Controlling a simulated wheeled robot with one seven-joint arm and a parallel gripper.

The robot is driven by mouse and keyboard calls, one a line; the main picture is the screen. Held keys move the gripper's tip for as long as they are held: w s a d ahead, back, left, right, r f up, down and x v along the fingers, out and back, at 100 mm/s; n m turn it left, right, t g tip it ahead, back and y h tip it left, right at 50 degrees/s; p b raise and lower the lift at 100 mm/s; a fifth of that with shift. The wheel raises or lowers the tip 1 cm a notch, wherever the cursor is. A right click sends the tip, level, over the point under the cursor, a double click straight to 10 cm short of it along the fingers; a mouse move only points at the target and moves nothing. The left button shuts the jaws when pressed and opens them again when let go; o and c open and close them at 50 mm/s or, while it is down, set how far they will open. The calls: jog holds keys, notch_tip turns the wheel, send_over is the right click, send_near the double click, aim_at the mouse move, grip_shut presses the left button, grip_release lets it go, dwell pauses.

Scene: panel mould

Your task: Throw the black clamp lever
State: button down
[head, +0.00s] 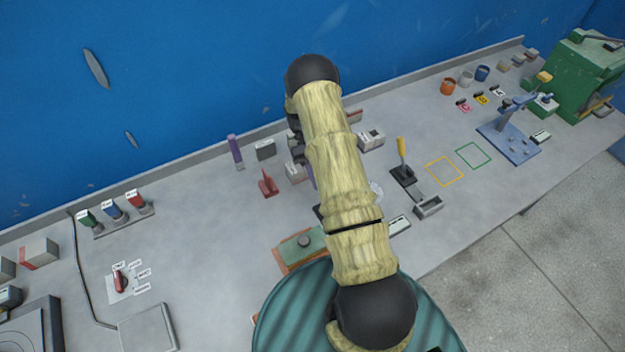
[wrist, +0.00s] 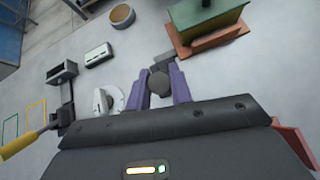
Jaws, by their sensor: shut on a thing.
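The black clamp lever shows in the wrist view as a dark rounded knob (wrist: 159,83) between my purple fingers. A short grey piece beyond it reaches towards the orange plate under a green block. My gripper (wrist: 160,77) is shut on this knob, one finger on each side. In the head view, my arm hides most of the gripper and the lever. The green block (head: 314,241) with a dark round knob on top sits on its orange plate (head: 292,266) close to my arm. The lever's pivot is not clear.
A yellow-handled lever (head: 401,150) on a black base stands to the right, with a grey box (head: 429,207) in front. A white dial (wrist: 108,101) and a white box (wrist: 99,54) lie near my fingers. A red lever (head: 267,183) stands left of my gripper.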

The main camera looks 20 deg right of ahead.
jog(key=shift+w+f+g+b, duration=0.35)
jog(key=shift+w+g+b, duration=0.05)
jog(key=shift+w, duration=0.05)
jog(key=c, duration=1.3)
grip_release()
jog(key=shift+w+a, duration=0.1)
jog(key=shift+w, duration=0.05)
jog(key=shift+o, duration=0.2)
